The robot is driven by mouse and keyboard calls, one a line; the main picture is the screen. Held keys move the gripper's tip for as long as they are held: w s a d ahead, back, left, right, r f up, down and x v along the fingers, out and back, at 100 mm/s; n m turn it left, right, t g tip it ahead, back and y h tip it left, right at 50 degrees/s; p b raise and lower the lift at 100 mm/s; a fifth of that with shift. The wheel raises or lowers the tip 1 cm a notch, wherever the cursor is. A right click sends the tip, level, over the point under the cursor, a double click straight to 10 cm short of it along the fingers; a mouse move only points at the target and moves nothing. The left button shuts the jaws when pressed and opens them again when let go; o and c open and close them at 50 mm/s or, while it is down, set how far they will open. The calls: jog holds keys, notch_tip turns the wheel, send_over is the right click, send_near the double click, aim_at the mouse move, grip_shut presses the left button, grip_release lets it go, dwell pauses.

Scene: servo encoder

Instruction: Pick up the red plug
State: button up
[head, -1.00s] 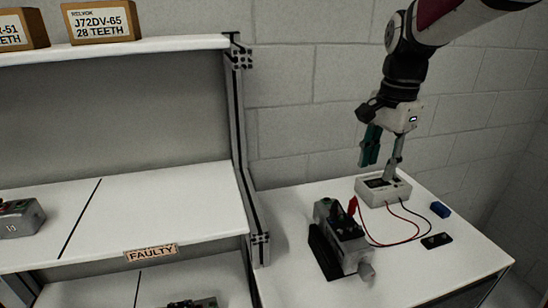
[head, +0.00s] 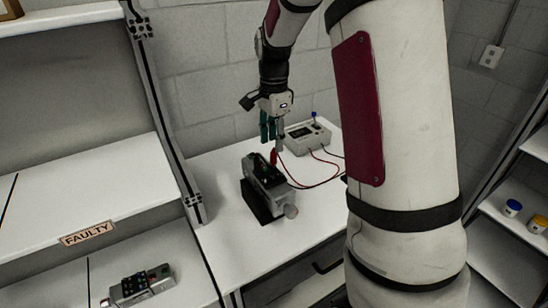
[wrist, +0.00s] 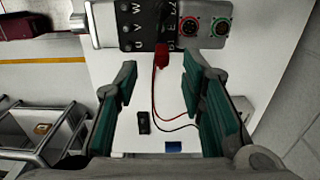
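The red plug (head: 273,157) stands at the top of a grey motor unit (head: 266,177) on the table, with a red wire running from it. In the wrist view the red plug (wrist: 161,56) lies between and just beyond my fingertips. My gripper (head: 272,132) points down just above the plug in the head view. In the wrist view my gripper (wrist: 160,70) is open, with its green-padded fingers on either side of the plug's line and nothing between them. Whether a finger touches the plug cannot be told.
A white meter box (head: 308,135) with wires stands behind the motor on the white table (head: 222,240). A black block (wrist: 143,122) and a blue block (wrist: 173,147) lie on the table. Shelves stand left, one labelled FAULTY (head: 88,233).

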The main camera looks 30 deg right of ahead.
aim_at(273, 152)
jog(key=shift+w+f+p, duration=0.1)
jog(key=shift+f+p, duration=0.7)
jog(key=shift+f, duration=1.8)
grip_shut()
